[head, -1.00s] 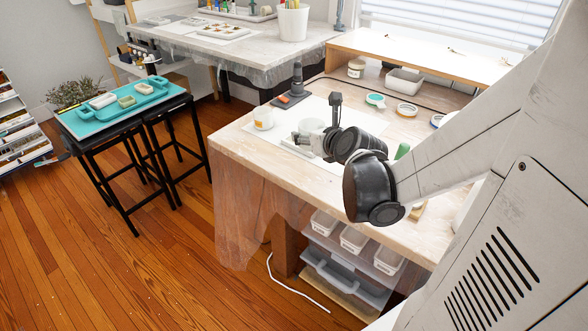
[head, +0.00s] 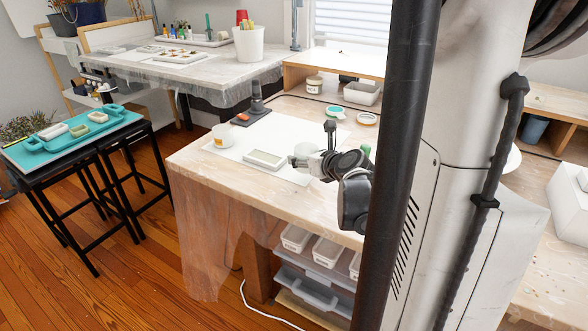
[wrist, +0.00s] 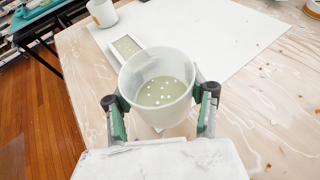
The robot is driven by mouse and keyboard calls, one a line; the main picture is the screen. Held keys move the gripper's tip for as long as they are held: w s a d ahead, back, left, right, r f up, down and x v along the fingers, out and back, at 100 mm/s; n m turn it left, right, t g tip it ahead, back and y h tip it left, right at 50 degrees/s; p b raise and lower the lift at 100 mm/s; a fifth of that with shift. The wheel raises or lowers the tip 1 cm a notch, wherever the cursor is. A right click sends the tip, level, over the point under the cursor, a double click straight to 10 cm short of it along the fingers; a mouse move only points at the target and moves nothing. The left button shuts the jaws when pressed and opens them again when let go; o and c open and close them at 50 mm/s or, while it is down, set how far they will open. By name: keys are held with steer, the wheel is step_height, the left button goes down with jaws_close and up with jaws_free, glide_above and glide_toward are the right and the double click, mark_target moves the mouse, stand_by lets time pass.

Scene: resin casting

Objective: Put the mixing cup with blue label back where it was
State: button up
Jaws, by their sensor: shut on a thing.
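My gripper (wrist: 160,108) is shut on a translucent white mixing cup (wrist: 157,68), with its fingers on either side of the cup. The cup is upright and holds pale greenish liquid with white bubbles. Its label is not visible. In the head view the held cup (head: 304,150) shows partly behind my gripper (head: 306,162), at the right of the white mat. A second mixing cup (head: 222,136) with a yellow-orange label stands at the mat's left side; it also shows in the wrist view (wrist: 102,12).
A rectangular white-framed mould (head: 264,160) with pale green fill lies on the white mat (head: 262,132), just left of the held cup. A dark stand (head: 257,100) is behind the mat. Tape rolls (head: 335,113) lie at the back. The mat's middle is clear.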

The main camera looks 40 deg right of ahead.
mark_target(305, 177)
steer(key=shift+d+f, duration=0.25)
steer(key=shift+f, duration=0.05)
steer(key=shift+f+b, duration=1)
steer(key=shift+f, duration=0.85)
steer(key=shift+f, duration=0.1)
steer(key=o, duration=1.2)
steer(key=shift+c, duration=0.2)
steer(key=p+v, duration=0.3)
steer(key=v, duration=0.9)
